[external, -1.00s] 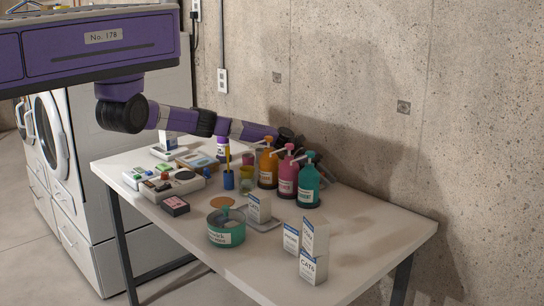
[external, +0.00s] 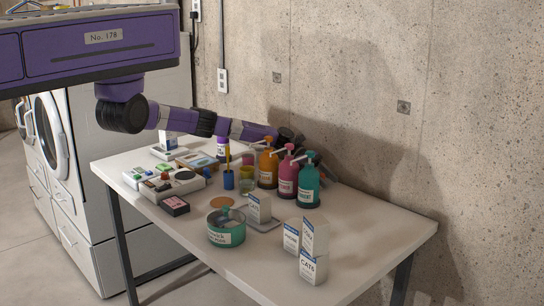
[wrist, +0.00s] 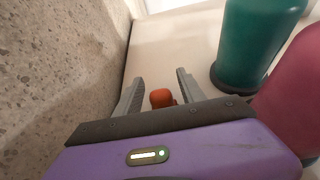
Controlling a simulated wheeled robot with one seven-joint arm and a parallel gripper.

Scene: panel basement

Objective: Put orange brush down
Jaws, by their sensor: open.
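In the wrist view, my gripper (wrist: 160,77) points down at the white table top close to the concrete wall, with its two grey fingers apart. A small orange-red piece (wrist: 162,98), which looks like part of the orange brush, shows between the fingers near the palm. A gap shows between it and each finger. The rest of it is hidden by my gripper body. In the external view, my arm reaches along the wall behind the pump bottles, and they hide most of my gripper and the brush.
The teal bottle (external: 308,187) stands close to my gripper, with the pink bottle (external: 285,180) and orange bottle (external: 267,170) beside it. Small white boxes (external: 312,268) and a green tin (external: 226,234) stand nearer the front. The table's right end (external: 395,232) is clear.

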